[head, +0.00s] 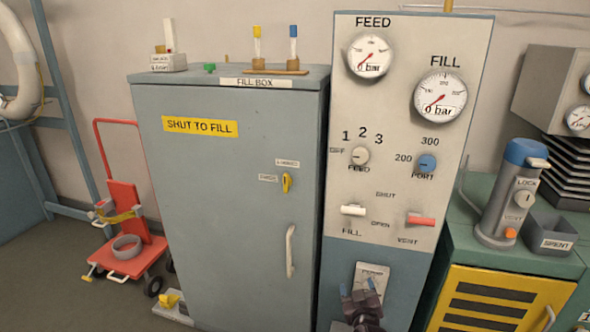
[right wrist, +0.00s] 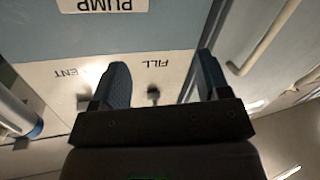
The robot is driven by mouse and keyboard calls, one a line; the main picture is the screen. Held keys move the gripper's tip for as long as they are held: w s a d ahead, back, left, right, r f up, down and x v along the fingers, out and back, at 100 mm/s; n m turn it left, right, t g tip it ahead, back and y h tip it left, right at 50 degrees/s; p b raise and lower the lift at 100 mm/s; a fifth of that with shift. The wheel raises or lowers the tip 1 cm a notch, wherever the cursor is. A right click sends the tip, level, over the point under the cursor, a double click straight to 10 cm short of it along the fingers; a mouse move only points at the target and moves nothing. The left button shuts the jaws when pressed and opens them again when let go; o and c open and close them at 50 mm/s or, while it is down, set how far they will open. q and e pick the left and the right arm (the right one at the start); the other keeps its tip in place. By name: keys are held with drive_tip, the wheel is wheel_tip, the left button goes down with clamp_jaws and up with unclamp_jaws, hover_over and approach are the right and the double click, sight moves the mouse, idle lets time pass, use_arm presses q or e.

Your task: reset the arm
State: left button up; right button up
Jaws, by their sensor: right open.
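My right gripper (head: 358,289) is low in the head view, in front of the lower part of the gauge panel. Its two fingers stand apart with nothing between them in the right wrist view (right wrist: 163,82). The plate marked PUMP (head: 372,272) is just behind the fingertips in the head view and at the top of the right wrist view (right wrist: 102,5). Most of my right arm is below the frame. My left arm and gripper are not in view.
The grey fill box (head: 225,200) stands shut left of the panel (head: 400,130), its handle (head: 291,251) jutting out. The white FILL lever (head: 353,210) and red VENT lever (head: 421,219) project above my gripper. A grey cylinder with a blue top (head: 510,195) stands on the green cabinet at right.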

drive_tip(key=s+d+r+m+g+p, duration=0.1)
drive_tip(key=s+d+r, duration=0.15)
drive_tip(key=s, duration=0.85)
drive_tip(key=s+d+r+g+p, duration=0.1)
drive_tip(key=s+d+g, duration=0.15)
drive_tip(key=s, duration=0.85)
drive_tip(key=s+d+r+m+g+p, duration=0.1)
drive_tip(key=s+d+r, duration=0.15)
drive_tip(key=s, duration=0.85)
drive_tip(key=s+d+f+g, duration=0.1)
drive_tip(key=s+f, duration=0.3)
drive_tip(key=s, duration=0.6)
drive_tip(key=shift+s+d+f+g, duration=0.15)
drive_tip(key=shift+d+g, duration=0.2)
drive_tip(key=shift+d, duration=0.35)
